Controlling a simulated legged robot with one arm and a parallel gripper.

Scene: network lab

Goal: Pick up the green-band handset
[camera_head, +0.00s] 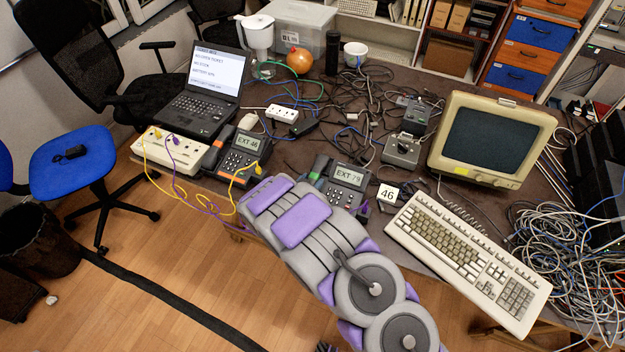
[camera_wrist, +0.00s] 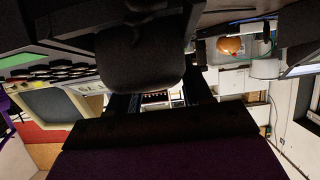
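In the head view, the phone marked EXT 79 (camera_head: 346,180) stands at the table's front edge. Its dark handset (camera_head: 320,164) is at its left side, with a green band (camera_head: 315,177) partly showing; my arm covers its lower end. In the wrist view, a large dark rounded piece (camera_wrist: 140,65), likely the handset's end, is close ahead of my gripper (camera_wrist: 160,102). The two dark fingers stand apart with a gap between them. The fingertips are partly hidden, and I see no grip on the handset. My gripper is hidden behind my arm in the head view.
Another phone marked EXT 46 (camera_head: 241,157), with an orange-band handset, stands left. A card reading 46 (camera_head: 388,194), a beige keyboard (camera_head: 468,258) and a monitor (camera_head: 492,140) are to the right. Cables, a laptop (camera_head: 207,92) and a power strip (camera_head: 282,113) crowd the table.

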